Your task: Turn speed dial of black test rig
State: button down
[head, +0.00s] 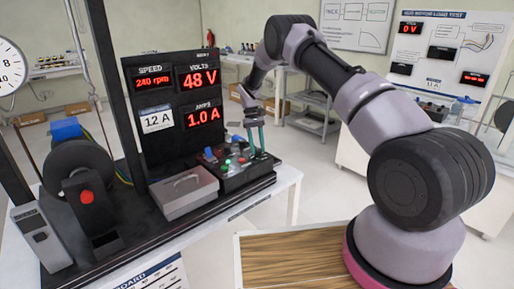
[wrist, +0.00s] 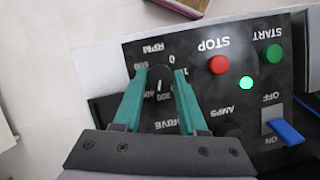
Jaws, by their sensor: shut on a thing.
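The black test rig (head: 133,116) stands on a white table, with red displays reading 240 rpm, 48 V and 1.0 A. Its control panel (head: 236,180) is low at the front right. In the wrist view the speed dial (wrist: 159,80) is a black knob with a white pointer line, ringed by numbers and the word RPM. My gripper (wrist: 160,73) has its green fingers on either side of the knob, shut on it. In the head view my gripper (head: 256,140) reaches down to the panel's right part; the dial is not clear there.
Beside the dial are a red STOP button (wrist: 219,64), a green START button (wrist: 273,52), a lit green lamp (wrist: 246,83) and a blue switch lever (wrist: 287,131). A grey lidded box (head: 183,191) sits left of the panel. A motor wheel (head: 77,172) stands further left.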

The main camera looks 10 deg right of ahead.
jog(key=m+y, duration=0.2)
jog(key=m, duration=0.3)
jog(key=shift+d, duration=0.15)
jog(key=shift+m, duration=0.3)
dwell(0.3)
jog(key=shift+c, duration=2.3)
grip_release()
jog(key=v, duration=1)
jog(key=shift+w+r, duration=0.2)
jog(key=shift+r, duration=0.1)
jog(key=shift+d, duration=0.15)
